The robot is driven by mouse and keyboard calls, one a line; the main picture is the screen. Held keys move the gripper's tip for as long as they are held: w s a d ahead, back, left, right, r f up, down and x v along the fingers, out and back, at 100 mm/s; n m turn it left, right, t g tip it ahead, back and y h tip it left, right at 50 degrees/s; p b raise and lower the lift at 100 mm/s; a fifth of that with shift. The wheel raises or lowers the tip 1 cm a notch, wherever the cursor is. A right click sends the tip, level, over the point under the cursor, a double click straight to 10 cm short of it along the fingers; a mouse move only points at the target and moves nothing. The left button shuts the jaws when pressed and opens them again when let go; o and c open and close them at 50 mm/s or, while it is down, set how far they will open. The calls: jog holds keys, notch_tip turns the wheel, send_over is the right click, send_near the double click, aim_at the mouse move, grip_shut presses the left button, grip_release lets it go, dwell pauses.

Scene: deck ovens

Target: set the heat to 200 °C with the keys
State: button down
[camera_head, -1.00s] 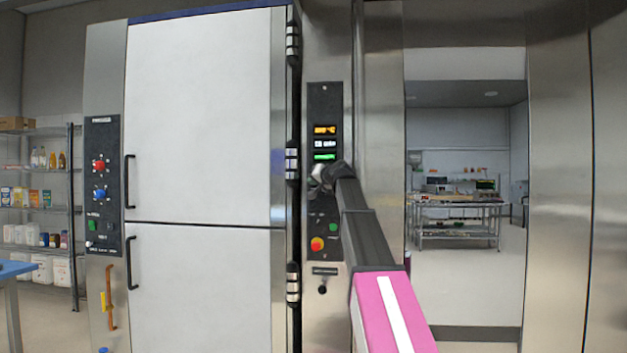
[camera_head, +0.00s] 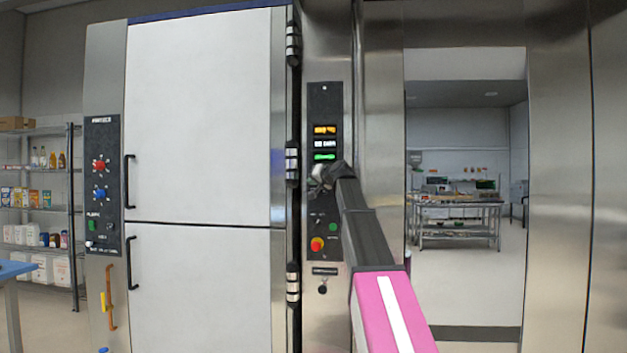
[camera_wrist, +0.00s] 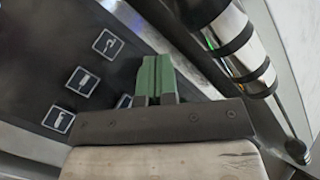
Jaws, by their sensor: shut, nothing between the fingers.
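The dark control panel (camera_head: 324,105) stands upright to the right of the large white doors. It carries an orange display (camera_head: 325,130), a white one below it and a green one (camera_head: 325,157) lowest. My gripper (camera_head: 318,178) is in front of the panel just below the green display, and my wrist hides that part of the panel. In the wrist view, my green fingertips (camera_wrist: 155,75) are together and empty. Several square keys with white symbols, one of them here (camera_wrist: 108,43), show to their left. Contact with a key cannot be told, and the display digits are too small to read.
A red-and-yellow knob (camera_head: 317,244) and a green button (camera_head: 333,227) sit lower on the panel. A shiny hinge (camera_wrist: 240,50) stands close to the right of my fingers. Another panel with red and blue knobs (camera_head: 100,165) is at the far left.

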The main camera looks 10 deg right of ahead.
jog(key=shift+w, duration=0.1)
jog(key=shift+w+d, duration=0.15)
jog(key=shift+w, duration=0.15)
jog(key=shift+w+d, duration=0.1)
jog(key=shift+w, duration=0.3)
dwell(0.9)
jog(key=shift+s, duration=0.2)
jog(key=shift+s+a, duration=0.25)
jog(key=shift+s, duration=0.4)
jog(key=s, duration=0.1)
jog(key=s+a, duration=0.1)
jog(key=s, duration=0.2)
jog(key=shift+s+a, duration=0.25)
jog(key=shift+s, duration=0.1)
dwell(0.5)
